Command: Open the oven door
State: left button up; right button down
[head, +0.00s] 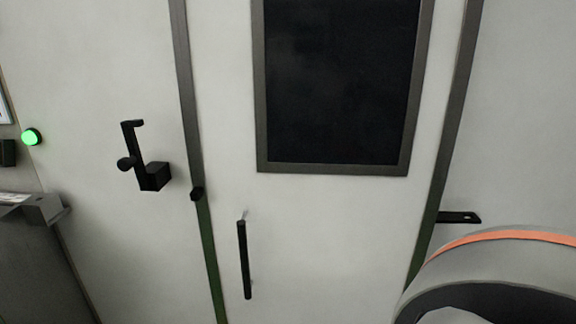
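The oven door (310,215) is a pale panel with a dark rectangular window (335,80) in a grey frame. It looks closed between two darker vertical strips. A black vertical bar handle (243,260) is on its lower left part. Neither of my grippers shows in the head view.
A green lit button (31,137) is at the far left, above a grey box-like piece (45,209). A black flat bracket (458,217) sticks out right of the door. A rounded grey part with an orange band fills the lower right corner.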

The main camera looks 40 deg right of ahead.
aim_at(322, 136)
jog(key=z, duration=1.55)
